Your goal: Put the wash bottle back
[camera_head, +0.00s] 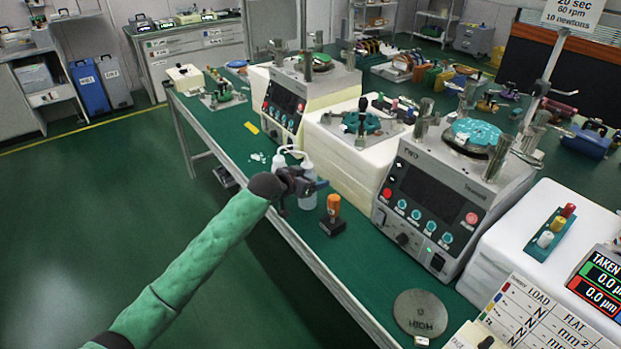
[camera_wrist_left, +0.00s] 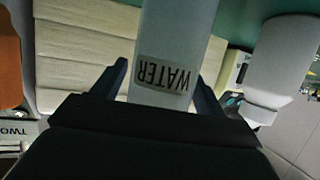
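The wash bottle (camera_head: 308,189) is white and translucent, with a bent spout, on the near edge of the green bench. In the left wrist view the bottle (camera_wrist_left: 177,40) shows a label reading WATER, upside down. My left gripper (camera_head: 297,186) is at the bottle's side. I cannot tell whether the bottle's base touches the bench. A second white bottle (camera_head: 279,160) stands just behind; it also shows in the wrist view (camera_wrist_left: 285,60). My right gripper is not in view.
An orange-topped item on a black base (camera_head: 333,213) stands close to the right of the bottle. A lapping machine (camera_head: 437,205) and cream blocks (camera_head: 345,160) rise behind. A round HIGH plate (camera_head: 420,312) lies near the front edge. Bare bench lies between.

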